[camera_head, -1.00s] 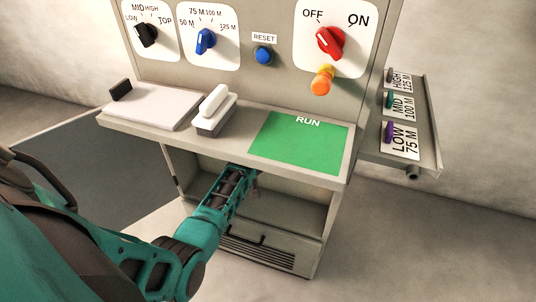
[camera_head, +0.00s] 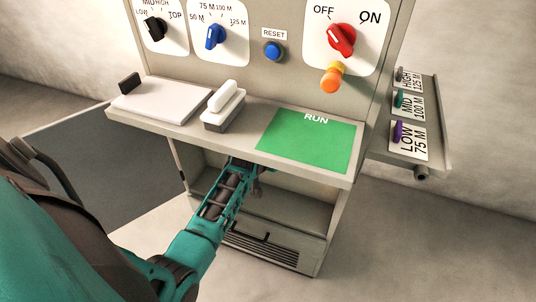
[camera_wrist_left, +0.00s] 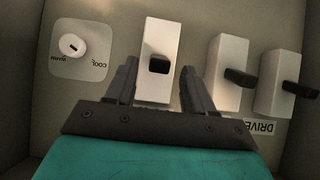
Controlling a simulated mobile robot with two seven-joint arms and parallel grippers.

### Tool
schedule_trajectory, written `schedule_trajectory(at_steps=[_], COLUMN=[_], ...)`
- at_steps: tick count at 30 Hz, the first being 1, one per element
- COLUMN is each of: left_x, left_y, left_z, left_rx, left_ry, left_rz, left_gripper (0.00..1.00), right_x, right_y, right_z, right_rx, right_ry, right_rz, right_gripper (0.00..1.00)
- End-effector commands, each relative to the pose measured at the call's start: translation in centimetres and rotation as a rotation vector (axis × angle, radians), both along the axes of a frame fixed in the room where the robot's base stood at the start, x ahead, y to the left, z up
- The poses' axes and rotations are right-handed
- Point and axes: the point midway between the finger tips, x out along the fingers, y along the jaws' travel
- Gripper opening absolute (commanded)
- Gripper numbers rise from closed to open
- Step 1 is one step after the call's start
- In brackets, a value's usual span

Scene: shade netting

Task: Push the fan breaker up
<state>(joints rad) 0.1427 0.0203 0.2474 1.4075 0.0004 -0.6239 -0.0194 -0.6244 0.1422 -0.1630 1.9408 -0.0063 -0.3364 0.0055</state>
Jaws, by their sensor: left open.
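My left gripper (camera_wrist_left: 159,70) is open in the left wrist view, its two fingers on either side of a white breaker (camera_wrist_left: 156,30) with a black toggle (camera_wrist_left: 158,65). I cannot tell whether the fingers touch it. No label shows for this breaker, so I cannot confirm that it is the fan breaker. Two more white breakers, a middle one (camera_wrist_left: 228,55) and a right one (camera_wrist_left: 284,70), have black levers; a "DRIVE" label (camera_wrist_left: 258,127) lies below them. In the head view my left arm reaches under the counter, and its gripper is hidden. My right gripper is out of view.
A cool/warm dial (camera_wrist_left: 72,46) sits left of the breakers. The counter (camera_head: 285,169) overhangs my arm, with a white pad (camera_head: 162,100), white handle (camera_head: 228,98) and green RUN panel (camera_head: 308,140) on top. A grey door panel (camera_head: 110,150) stands open at left.

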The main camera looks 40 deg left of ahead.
Motion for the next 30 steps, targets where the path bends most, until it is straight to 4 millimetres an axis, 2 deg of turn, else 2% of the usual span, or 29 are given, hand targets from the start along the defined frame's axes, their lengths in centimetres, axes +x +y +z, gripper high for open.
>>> schedule_trajectory(at_steps=[3,10,30], left_x=[-1.2,-2.4,-2.8], left_y=[-0.3,-0.6,-0.7], left_z=[0.9,1.8,1.8], left_rx=[0.001,0.001,0.004], left_ry=[0.000,0.001,0.002], left_rz=[-0.001,-0.001,-0.004], left_gripper=[0.53,0.53,0.53], right_x=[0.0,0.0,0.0], right_y=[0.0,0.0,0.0], right_z=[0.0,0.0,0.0], right_rx=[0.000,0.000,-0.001], right_ry=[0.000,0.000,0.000], right_rz=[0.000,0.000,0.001], right_gripper=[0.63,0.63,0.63])
